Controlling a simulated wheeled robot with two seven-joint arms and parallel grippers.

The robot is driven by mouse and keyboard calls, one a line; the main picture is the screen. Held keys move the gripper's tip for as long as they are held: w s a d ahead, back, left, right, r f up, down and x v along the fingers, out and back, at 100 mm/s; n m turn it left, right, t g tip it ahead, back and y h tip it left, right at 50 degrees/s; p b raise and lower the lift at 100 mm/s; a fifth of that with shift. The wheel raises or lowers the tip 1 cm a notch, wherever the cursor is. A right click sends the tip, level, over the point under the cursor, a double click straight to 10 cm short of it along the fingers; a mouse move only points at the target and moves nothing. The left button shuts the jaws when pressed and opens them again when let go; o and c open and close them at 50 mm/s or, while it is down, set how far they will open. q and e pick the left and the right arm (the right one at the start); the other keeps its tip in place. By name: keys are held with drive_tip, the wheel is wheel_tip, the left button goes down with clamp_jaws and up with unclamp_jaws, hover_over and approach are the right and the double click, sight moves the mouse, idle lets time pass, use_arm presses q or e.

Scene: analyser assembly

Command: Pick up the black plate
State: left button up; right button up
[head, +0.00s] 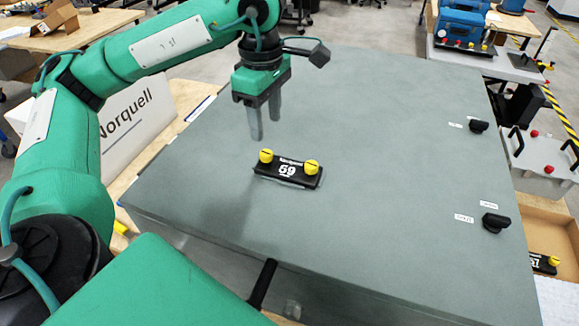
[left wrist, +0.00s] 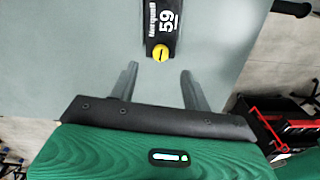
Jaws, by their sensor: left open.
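The black plate (head: 288,171) lies on the grey top of a large box, in the middle of the head view. It bears the white number 59 and has a yellow knob near each end. In the left wrist view the plate (left wrist: 163,22) shows at the top, with one yellow knob in sight and its far end cut off. My left gripper (head: 265,126) is open and empty, above the box top and behind the plate in the head view. Its two grey fingers (left wrist: 160,84) point towards the plate, apart from it. My right gripper is not in view.
The grey box top (head: 400,150) is mostly clear around the plate. Two black knobs with small labels (head: 478,126) (head: 495,222) sit near its right edge. A second black plate (head: 544,263) lies in a cardboard box at the right. A Norquell sign (head: 135,120) stands at the left.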

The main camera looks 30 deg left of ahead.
sight(266, 153)
use_arm(q)
wheel_tip(266, 153, down, 2)
drive_tip(key=shift+f, duration=0.2)
drive_tip(key=f+p, duration=0.1)
drive_tip(key=f, duration=0.1)
drive_tip(key=f+p, duration=0.1)
drive_tip(key=f, duration=0.1)
drive_tip(key=shift+s+a+f, duration=0.15)
drive_tip(key=shift+a+f, duration=0.05)
drive_tip(key=shift+f, duration=0.45)
clamp_jaws()
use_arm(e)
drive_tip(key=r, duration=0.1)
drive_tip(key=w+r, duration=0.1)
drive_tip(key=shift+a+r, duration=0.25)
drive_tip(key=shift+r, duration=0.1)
use_arm(q)
drive_tip(key=shift+r, duration=0.1)
